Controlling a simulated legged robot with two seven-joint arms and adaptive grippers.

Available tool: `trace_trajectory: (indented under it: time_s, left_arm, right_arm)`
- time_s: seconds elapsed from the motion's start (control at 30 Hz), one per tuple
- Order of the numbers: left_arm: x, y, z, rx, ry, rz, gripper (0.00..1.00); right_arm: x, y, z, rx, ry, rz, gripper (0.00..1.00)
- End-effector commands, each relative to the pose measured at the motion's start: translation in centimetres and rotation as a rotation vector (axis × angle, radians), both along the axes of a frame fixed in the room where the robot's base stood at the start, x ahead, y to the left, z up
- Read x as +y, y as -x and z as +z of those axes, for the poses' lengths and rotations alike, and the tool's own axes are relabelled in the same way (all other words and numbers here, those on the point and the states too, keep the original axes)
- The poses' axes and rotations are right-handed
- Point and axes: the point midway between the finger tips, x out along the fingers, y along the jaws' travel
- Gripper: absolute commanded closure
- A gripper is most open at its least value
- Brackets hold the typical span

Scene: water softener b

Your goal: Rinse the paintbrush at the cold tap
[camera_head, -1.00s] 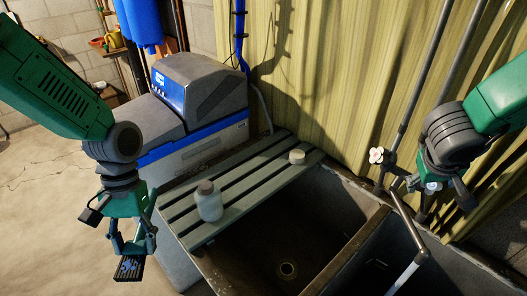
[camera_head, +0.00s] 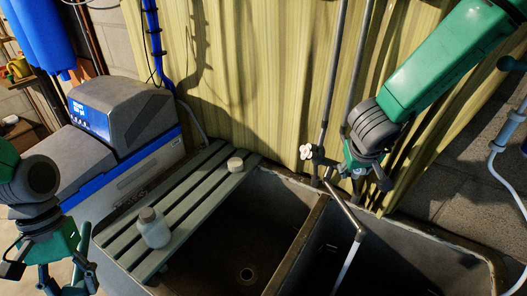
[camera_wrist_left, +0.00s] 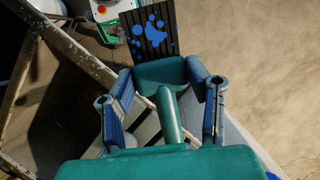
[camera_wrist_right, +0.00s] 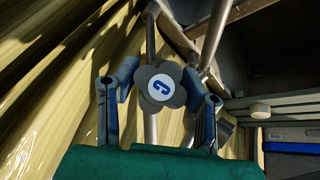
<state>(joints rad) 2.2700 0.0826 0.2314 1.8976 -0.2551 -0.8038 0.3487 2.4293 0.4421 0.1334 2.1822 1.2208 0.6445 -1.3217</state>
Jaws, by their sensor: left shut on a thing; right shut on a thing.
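The paintbrush shows in the left wrist view, with a green handle (camera_wrist_left: 168,118) and broad black bristles (camera_wrist_left: 148,36) spotted with blue paint. My left gripper (camera_head: 68,283) is shut on it; the bristles are out of the head view. The cold tap's grey lobed knob (camera_wrist_right: 160,85), marked C, sits between the fingers of my right gripper (camera_head: 366,180), which is shut on it. The tap's spout (camera_head: 343,207) reaches over the right sink basin (camera_head: 392,262). A pale streak below its tip (camera_head: 346,265) looks like running water.
The water softener (camera_head: 125,110) stands behind left. A white pipe (camera_head: 507,135) is far right.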

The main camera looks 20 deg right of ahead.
Motion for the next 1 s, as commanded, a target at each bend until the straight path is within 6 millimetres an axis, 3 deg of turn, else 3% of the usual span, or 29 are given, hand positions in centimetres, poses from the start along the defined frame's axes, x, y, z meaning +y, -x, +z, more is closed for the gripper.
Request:
trace_trajectory:
  time_s: [0.03, 0.1, 0.57, 0.6, 0.63, 0.67, 1.0]
  left_arm:
    - [0.00, -0.02, 1.14, 0.000, 0.000, 0.000, 0.85]
    - [-0.01, 0.00, 1.46, 0.000, 0.000, 0.000, 0.85]
    - [0.01, 0.03, 1.54, 0.000, 0.000, 0.000, 0.85]
    - [0.01, 0.03, 1.55, 0.000, 0.000, 0.000, 0.85]
    - [0.00, 0.03, 1.55, 0.000, 0.000, 0.000, 0.85]
    - [0.00, 0.03, 1.55, 0.000, 0.000, 0.000, 0.85]
    - [0.01, 0.05, 1.57, 0.000, 0.000, 0.000, 0.85]
  right_arm:
    - [0.01, 0.12, 0.48, -0.013, -0.044, -0.023, 0.92]
    - [0.06, 0.11, 0.33, -0.037, -0.097, -0.053, 0.92]
    - [0.07, 0.06, -0.03, -0.071, -0.171, -0.098, 0.92]
    - [0.07, 0.06, -0.03, -0.071, -0.171, -0.098, 0.56]
    - [0.06, 0.06, -0.03, -0.071, -0.171, -0.098, 0.46]
    - [0.07, 0.06, -0.03, -0.071, -0.172, -0.098, 0.41]
    - [0.15, 0.11, 0.24, -0.071, -0.171, -0.096, 0.41]
